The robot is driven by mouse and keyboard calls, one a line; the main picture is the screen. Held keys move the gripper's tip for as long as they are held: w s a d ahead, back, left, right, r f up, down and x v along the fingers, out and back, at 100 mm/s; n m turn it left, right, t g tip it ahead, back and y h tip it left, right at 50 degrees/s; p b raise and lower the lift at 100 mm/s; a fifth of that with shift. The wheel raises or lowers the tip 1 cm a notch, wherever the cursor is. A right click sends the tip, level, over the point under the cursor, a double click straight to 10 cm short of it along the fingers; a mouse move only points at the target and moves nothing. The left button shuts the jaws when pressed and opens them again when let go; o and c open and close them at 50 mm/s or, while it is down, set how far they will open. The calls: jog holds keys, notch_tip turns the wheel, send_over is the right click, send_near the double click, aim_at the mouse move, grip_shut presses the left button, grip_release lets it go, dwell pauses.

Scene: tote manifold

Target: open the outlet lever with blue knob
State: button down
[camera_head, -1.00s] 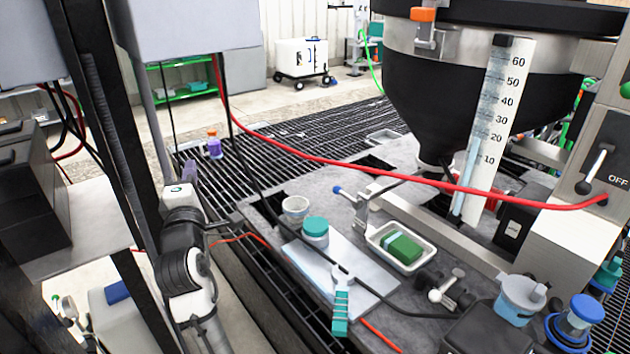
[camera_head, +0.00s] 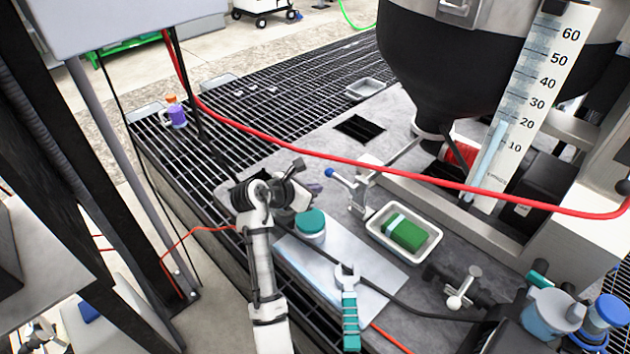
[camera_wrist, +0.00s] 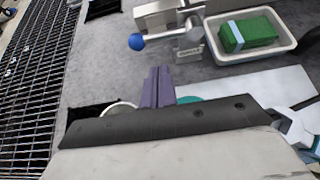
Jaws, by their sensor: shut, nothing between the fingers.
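The blue knob (camera_head: 329,173) is a small ball on the end of a short metal lever on the outlet valve (camera_head: 361,190). It shows left of the green block's tray in the head view. In the wrist view, the blue knob (camera_wrist: 137,41) is at the upper middle, and its lever (camera_wrist: 165,35) runs right to the metal valve. My gripper (camera_wrist: 158,72) has purple fingers pressed together and empty, pointing toward the lever, apart from the knob. In the head view, my gripper (camera_head: 314,188) is mostly hidden behind my wrist, left of the knob.
A white tray (camera_head: 374,238) with a green block (camera_head: 405,234) stands right of the valve. A teal-lidded jar (camera_head: 311,224) and teal-handled wrench (camera_head: 349,308) are in front. A red hose (camera_head: 330,165) crosses the head view above. Grating (camera_head: 190,170) lies to the left.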

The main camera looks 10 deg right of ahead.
aim_at(342, 181)
jog(key=x, duration=0.8)
jog(key=shift+d+p, duration=0.2)
jog(key=shift+p, duration=0.15)
jog(key=shift+w+r, duration=0.1)
jog(key=shift+w, duration=0.15)
jog(key=shift+r+m+t, duration=0.1)
jog(key=shift+m+t, duration=0.2)
